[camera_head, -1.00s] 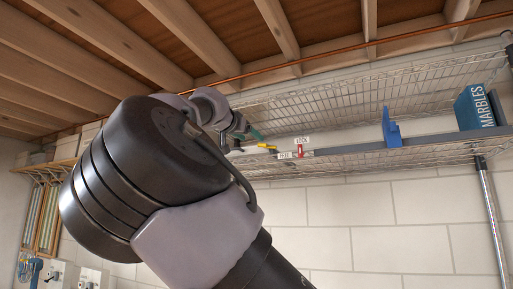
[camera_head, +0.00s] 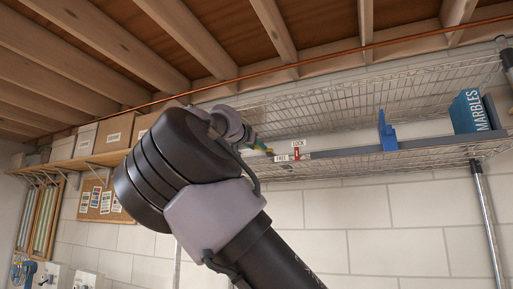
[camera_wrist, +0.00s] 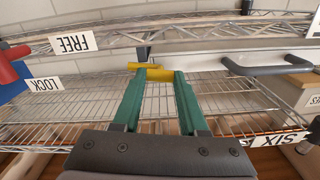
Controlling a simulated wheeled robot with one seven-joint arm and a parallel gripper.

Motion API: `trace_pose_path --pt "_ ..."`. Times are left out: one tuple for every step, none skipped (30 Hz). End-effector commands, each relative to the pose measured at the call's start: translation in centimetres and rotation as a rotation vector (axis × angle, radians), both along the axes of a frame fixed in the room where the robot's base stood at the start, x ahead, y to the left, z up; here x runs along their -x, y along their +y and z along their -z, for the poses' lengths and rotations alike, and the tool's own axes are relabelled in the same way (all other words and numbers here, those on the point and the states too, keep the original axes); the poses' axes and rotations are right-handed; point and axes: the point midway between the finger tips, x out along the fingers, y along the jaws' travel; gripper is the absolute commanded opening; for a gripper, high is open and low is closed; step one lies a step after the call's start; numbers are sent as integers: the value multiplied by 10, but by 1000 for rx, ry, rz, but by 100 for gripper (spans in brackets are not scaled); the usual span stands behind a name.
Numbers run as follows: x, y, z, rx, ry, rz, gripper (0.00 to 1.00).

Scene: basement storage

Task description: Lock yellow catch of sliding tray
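The yellow catch (camera_wrist: 146,66) shows in the wrist view at the front edge of the wire shelf, just between and beyond my green fingertips. My gripper (camera_wrist: 158,78) is open, with a finger on either side of the catch. I cannot tell whether either finger touches it. My arm hides most of the gripper there.
The wire shelf rail (camera_head: 350,152) runs to the right, with a blue bracket (camera_head: 388,132) and a blue MARBLES box (camera_head: 470,112). A dark handle (camera_wrist: 268,68) shows right of the catch in the wrist view. Ceiling beams are overhead.

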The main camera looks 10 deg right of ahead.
Motion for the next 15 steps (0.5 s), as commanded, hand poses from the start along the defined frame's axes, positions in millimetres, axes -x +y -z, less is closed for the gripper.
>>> trace_pose_path --pt "0 0 0 0 0 0 4" --pt "0 0 0 0 0 0 0" --pt "0 0 0 0 0 0 0" --pt "0 0 0 2 2 0 0" --pt "0 0 1 10 8 0 0" --pt "0 0 2 31 25 -1 0" --pt "0 0 4 55 42 -1 0" --pt "0 1 5 80 60 -1 0" --pt "0 1 7 108 82 -1 0" --pt "0 1 8 126 94 -1 0" --pt "0 1 9 139 103 -1 0" --pt "0 1 9 149 110 -1 0" --pt "0 1 9 152 113 -1 0" --pt "0 1 9 152 113 0 0" --pt "0 1 9 151 112 0 0"
